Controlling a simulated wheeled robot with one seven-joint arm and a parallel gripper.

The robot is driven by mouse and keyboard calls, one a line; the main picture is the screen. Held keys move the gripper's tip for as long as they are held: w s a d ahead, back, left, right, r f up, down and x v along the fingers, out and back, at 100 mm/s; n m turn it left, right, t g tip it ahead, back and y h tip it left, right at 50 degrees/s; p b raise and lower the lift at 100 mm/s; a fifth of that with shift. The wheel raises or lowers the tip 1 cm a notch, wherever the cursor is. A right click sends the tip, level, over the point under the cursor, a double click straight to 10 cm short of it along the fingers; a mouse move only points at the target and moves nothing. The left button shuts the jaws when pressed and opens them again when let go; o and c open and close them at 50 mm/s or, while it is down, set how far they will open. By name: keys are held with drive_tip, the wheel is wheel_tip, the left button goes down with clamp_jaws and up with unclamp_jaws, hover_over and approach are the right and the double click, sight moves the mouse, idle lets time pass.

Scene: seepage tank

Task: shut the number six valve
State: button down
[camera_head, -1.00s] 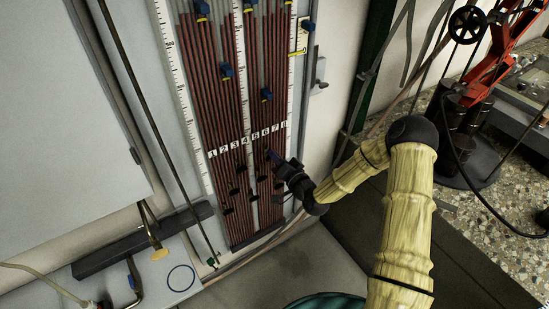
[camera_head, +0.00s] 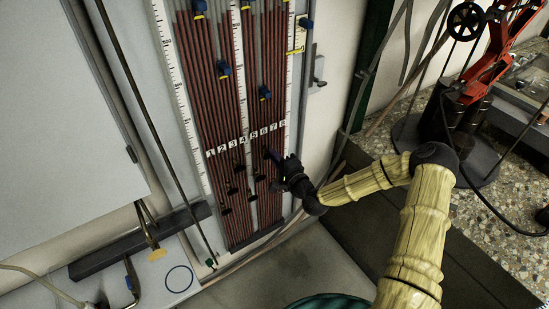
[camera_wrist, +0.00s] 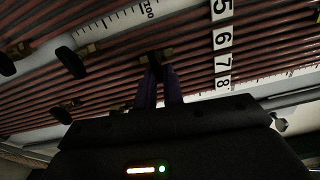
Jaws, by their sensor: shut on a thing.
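The tube board (camera_head: 243,228) has reddish vertical tubes and a row of white number labels, 1 to 8. The number 6 label (camera_head: 262,132) also shows in the wrist view (camera_wrist: 222,40). My gripper (camera_head: 271,154) is at the board, just below the right-hand labels. In the wrist view its purple fingers (camera_wrist: 157,80) are shut on a small dark valve handle (camera_wrist: 155,62), mostly hidden between them. It appears to lie in line with tube 6, though the slanting tubes make this hard to confirm. The handle's angle cannot be told.
Other black-handled valves sit close by, one in the wrist view (camera_wrist: 70,62) and another lower down (camera_wrist: 62,115). Blue clips (camera_head: 265,93) sit higher on the tubes. A red-framed apparatus (camera_head: 492,65) stands at the right. A dark floor strip lies below the board.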

drive_tip(key=shift+f, duration=0.1)
drive_tip(key=shift+s+f, duration=0.1)
drive_tip(key=shift+f, duration=0.1)
idle(1.4)
drive_tip(key=c, duration=1.5)
unclamp_jaws()
drive_tip(key=shift+c, duration=0.2)
drive_tip(key=shift+r, duration=0.1)
drive_tip(key=v, duration=1.7)
drive_tip(key=shift+d+b, duration=0.2)
drive_tip(key=shift+b, duration=0.1)
